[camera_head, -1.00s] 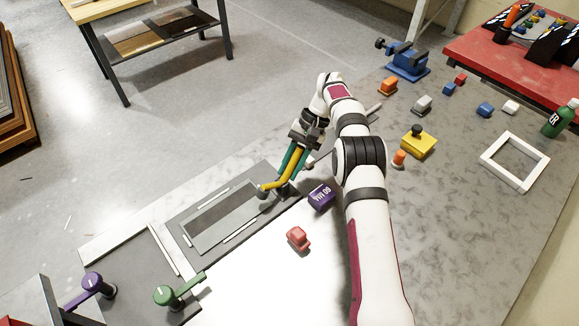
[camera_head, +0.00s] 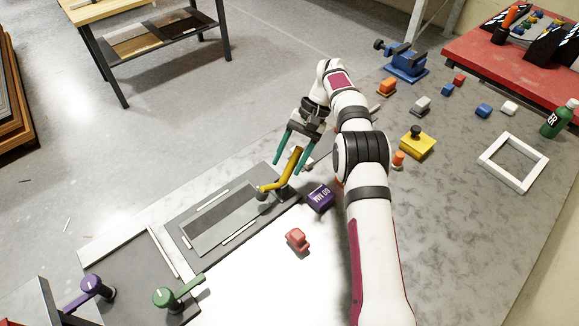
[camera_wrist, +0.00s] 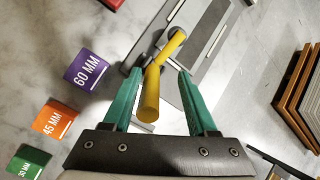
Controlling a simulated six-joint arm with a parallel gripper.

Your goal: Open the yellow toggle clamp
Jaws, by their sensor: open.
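The yellow toggle clamp (camera_head: 285,178) stands at the right end of the grey fixture plate (camera_head: 182,231). Its yellow handle slants upward, with a bent arm reaching left to a dark round tip over the plate. My gripper (camera_head: 289,167) has teal fingers spread wide on either side of the handle, apart from it. In the wrist view, the yellow clamp handle (camera_wrist: 150,98) points toward the camera between the two open fingers of my gripper (camera_wrist: 154,85). The clamp's base is partly hidden in the wrist view.
A purple block (camera_head: 320,198) sits just right of the clamp, and a red block (camera_head: 297,240) in front. Purple (camera_head: 92,286) and green (camera_head: 170,297) clamps stand at lower left. Orange (camera_wrist: 54,118) and green (camera_wrist: 29,162) blocks show in the wrist view.

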